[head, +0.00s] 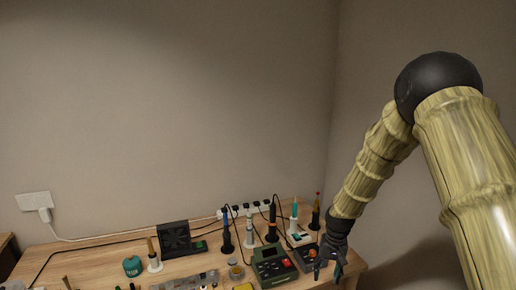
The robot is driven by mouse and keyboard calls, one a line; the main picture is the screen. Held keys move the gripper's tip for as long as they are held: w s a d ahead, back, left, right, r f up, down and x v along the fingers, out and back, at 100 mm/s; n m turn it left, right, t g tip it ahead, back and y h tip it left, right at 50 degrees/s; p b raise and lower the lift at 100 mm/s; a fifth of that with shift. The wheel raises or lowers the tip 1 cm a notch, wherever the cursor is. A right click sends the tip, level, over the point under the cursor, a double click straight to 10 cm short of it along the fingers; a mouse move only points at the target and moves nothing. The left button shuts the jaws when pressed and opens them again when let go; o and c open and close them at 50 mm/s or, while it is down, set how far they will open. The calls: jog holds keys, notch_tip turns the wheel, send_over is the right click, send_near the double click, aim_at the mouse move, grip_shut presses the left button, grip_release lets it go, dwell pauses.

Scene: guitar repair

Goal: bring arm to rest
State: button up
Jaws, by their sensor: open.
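My arm comes in from the right of the head view, bends at a black joint, and reaches down to the right end of the workbench. My gripper (329,268) points down over the right end of the bench, with its fingers apart. I see nothing held between them. It is close to a dark device with an orange part (306,256), and I cannot tell whether it touches it.
A wooden workbench (95,262) runs along the wall. It holds a dark fan unit (175,238), a green station (271,266), several soldering irons in stands, a teal pot (132,266) and a white power strip (262,211).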

jog(key=s+f, duration=1.7)
jog(key=s, duration=0.2)
jog(key=s+f+n, duration=0.1)
jog(key=s+f, duration=0.1)
jog(key=s, duration=1.1)
jog(key=s+f+n, duration=0.1)
jog(key=s+f, duration=0.2)
jog(key=s, duration=1)
jog(key=shift+s+a, duration=0.15)
jog(key=shift+s, duration=0.25)
